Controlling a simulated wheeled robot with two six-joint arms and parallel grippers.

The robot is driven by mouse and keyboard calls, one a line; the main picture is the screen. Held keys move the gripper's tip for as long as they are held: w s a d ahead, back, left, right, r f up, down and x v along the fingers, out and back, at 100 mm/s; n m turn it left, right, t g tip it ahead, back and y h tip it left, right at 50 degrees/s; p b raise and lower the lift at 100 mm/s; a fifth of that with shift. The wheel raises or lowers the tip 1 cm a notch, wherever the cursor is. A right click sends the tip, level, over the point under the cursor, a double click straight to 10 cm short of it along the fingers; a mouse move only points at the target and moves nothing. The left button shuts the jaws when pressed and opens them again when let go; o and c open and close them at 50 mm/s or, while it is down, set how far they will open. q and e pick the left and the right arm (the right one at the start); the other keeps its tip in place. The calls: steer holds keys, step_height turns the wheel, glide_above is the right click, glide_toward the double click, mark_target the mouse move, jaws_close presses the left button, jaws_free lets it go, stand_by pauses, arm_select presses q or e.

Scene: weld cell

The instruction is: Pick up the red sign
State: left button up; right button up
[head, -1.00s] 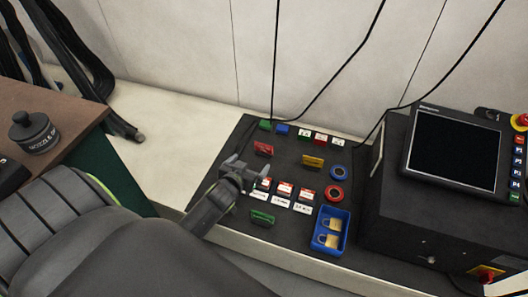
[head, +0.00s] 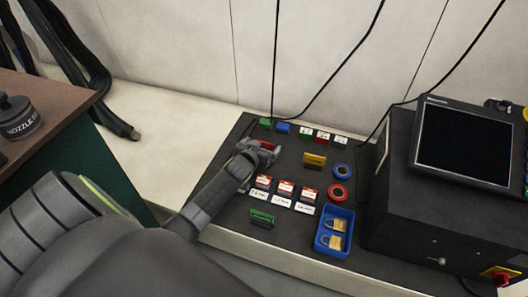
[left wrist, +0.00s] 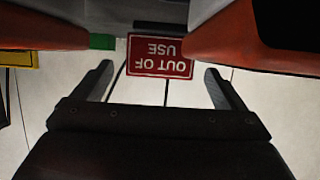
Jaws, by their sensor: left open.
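The red sign (head: 267,145) stands at the upper left of the dark mat, partly hidden by my left gripper (head: 264,151). In the left wrist view the red sign (left wrist: 160,55) reads "OUT OF USE" upside down. It shows between the two spread fingers of my left gripper (left wrist: 158,70), with a gap on each side. The fingers are open and do not appear to touch it. My right gripper is not in view.
A yellow sign (head: 315,160) and a green sign (head: 262,217) stand nearby on the mat (head: 235,235). Red-and-white items, tape rolls (head: 337,193) and a blue tray (head: 321,243) with padlocks lie to the right. A dark cabinet with a screen (head: 464,143) stands at the right.

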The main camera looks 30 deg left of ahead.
arm_select(q)
steer(key=c, duration=1.1)
steer(key=shift+r, duration=0.1)
